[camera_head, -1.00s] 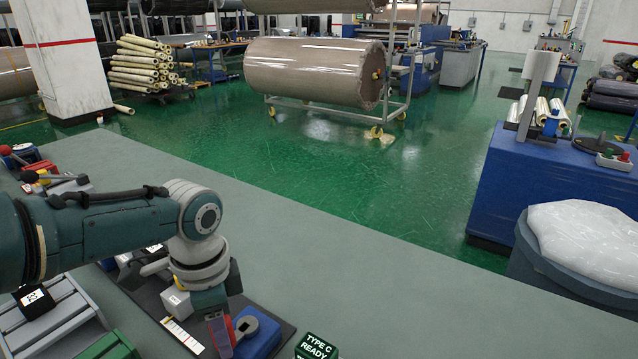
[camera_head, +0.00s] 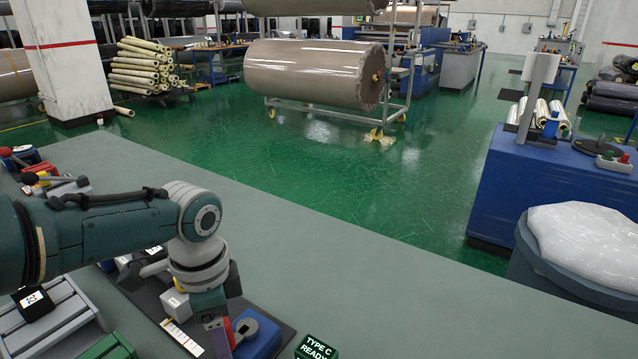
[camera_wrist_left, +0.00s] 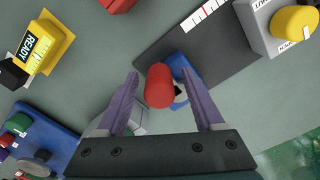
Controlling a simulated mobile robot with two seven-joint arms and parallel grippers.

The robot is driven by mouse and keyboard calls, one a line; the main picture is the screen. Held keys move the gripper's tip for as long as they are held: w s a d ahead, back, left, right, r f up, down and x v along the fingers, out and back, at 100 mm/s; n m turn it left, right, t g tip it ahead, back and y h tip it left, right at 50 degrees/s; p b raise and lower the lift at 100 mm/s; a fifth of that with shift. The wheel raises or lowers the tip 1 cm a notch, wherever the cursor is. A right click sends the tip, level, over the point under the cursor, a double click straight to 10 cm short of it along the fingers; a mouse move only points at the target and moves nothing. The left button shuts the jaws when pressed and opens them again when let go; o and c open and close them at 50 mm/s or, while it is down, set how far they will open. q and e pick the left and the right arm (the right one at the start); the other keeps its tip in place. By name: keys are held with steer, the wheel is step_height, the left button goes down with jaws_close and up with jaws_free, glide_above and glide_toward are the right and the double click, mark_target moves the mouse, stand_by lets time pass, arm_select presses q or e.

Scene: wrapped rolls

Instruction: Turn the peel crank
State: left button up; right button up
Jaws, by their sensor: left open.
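The crank shows in the left wrist view as an upright red knob (camera_wrist_left: 159,86) beside a grey round hub (camera_wrist_left: 181,98) on a blue housing (camera_wrist_left: 182,68). In the head view the blue housing (camera_head: 262,337) sits on the dark plate, with the red knob (camera_head: 229,333) at its left, partly hidden by my gripper. My left gripper (camera_wrist_left: 161,78) is open, pointing down, with one purple finger on each side of the knob. Gaps show between knob and fingers, so it is not gripped. My left gripper (camera_head: 219,340) is low over the bench in the head view. My right gripper is not in view.
A dark plate (camera_head: 150,300) carries a white ruler strip (camera_head: 182,338) and a pale block (camera_head: 176,305). Slatted grey racks (camera_head: 60,325) lie at left. The bench (camera_head: 330,245) is clear towards the right.

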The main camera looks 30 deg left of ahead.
arm_select(q)
step_height(320, 180, up, 9)
steer(key=p, duration=0.3)
steer(key=shift+r+p, duration=0.3)
steer(key=shift+r, duration=0.2)
